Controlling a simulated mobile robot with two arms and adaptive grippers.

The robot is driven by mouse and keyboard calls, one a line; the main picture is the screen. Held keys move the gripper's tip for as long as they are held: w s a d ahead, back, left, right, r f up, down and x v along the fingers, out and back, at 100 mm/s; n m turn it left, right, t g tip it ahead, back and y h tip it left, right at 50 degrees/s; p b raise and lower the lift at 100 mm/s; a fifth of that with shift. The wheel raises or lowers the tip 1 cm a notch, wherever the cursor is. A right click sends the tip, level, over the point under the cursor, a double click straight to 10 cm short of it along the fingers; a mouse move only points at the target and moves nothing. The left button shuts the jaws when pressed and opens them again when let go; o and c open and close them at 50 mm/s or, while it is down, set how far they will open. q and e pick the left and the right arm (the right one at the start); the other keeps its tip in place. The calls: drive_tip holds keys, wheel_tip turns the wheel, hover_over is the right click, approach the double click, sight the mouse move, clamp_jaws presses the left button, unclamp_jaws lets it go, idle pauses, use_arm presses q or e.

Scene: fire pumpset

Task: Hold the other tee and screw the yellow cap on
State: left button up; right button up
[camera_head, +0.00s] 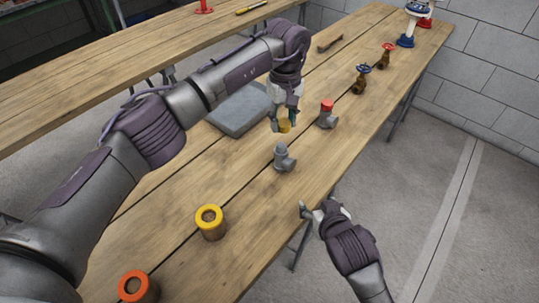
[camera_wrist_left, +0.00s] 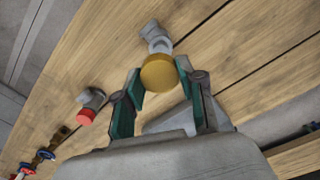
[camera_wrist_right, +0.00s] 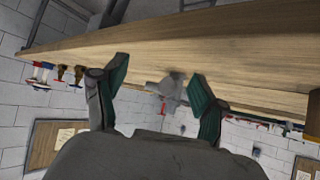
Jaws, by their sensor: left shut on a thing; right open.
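My left gripper (camera_head: 284,118) is shut on the yellow cap (camera_head: 284,126) and holds it above the table; the cap also shows between the fingers in the left wrist view (camera_wrist_left: 158,72). A grey tee (camera_head: 283,158) without a coloured cap stands on the table, below and in front of the held cap and apart from it. Another grey tee (camera_head: 326,117) wears a red cap (camera_head: 327,105) and stands farther back. My right gripper (camera_head: 313,208) is open and empty by the table's right edge. In the right wrist view, the bare tee (camera_wrist_right: 165,86) appears beyond its open fingers.
A grey slab (camera_head: 238,112) lies behind the left gripper. A yellow-topped ring (camera_head: 210,221) and an orange-topped ring (camera_head: 137,286) stand at the near end. Valves with blue (camera_head: 362,71) and red (camera_head: 387,48) handwheels stand farther back. The floor to the right is clear.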

sight(283, 157)
drive_tip(key=w+a+r+n+t+y, duration=0.1)
drive_tip(key=w+a+r+t+y, duration=0.1)
drive_tip(key=w+a+r, duration=0.3)
drive_tip(key=shift+w+a+t, duration=0.4)
drive_tip(key=shift+w+a, duration=0.15)
drive_tip(key=shift+a, duration=0.4)
drive_tip(key=shift+w, duration=0.1)
drive_tip(key=x, duration=1.1)
drive_tip(key=shift+w+a+f, duration=0.15)
drive_tip(key=shift+w+f, duration=0.05)
drive_tip(key=shift+w, duration=0.15)
drive_tip(key=shift+s, duration=0.1)
clamp_jaws()
